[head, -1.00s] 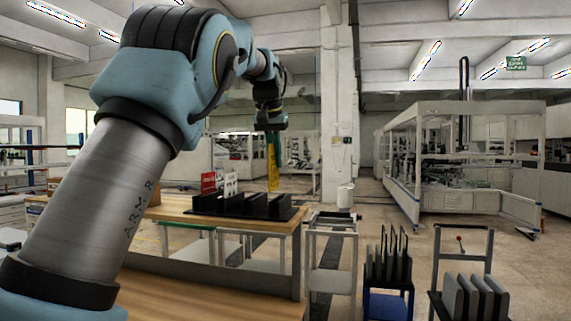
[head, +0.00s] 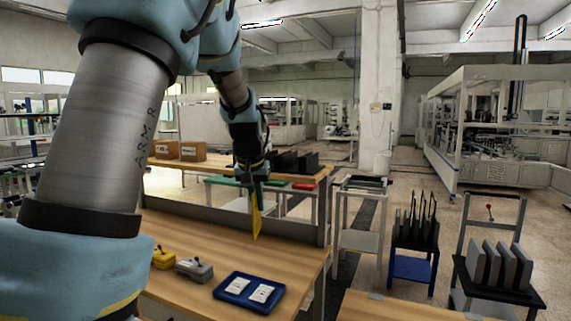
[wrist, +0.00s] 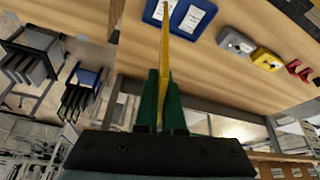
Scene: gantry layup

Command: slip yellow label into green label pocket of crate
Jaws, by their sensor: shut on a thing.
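The yellow label (head: 256,215) hangs point-down from my gripper (head: 255,183), above the wooden bench and clear of its top. In the wrist view the yellow label (wrist: 165,50) stands upright between the green fingers of my gripper (wrist: 160,100), which are shut on it. I cannot make out a crate with a green label pocket in either view. Part of the head view is hidden behind my arm.
A blue tray (head: 221,294) with two white cards lies on the near wooden bench (head: 205,245), beside grey (head: 195,270) and yellow (head: 163,259) devices. Cardboard boxes (head: 192,151) and a black rack (head: 290,163) stand on the farther bench. Carts (head: 360,215) stand at the right.

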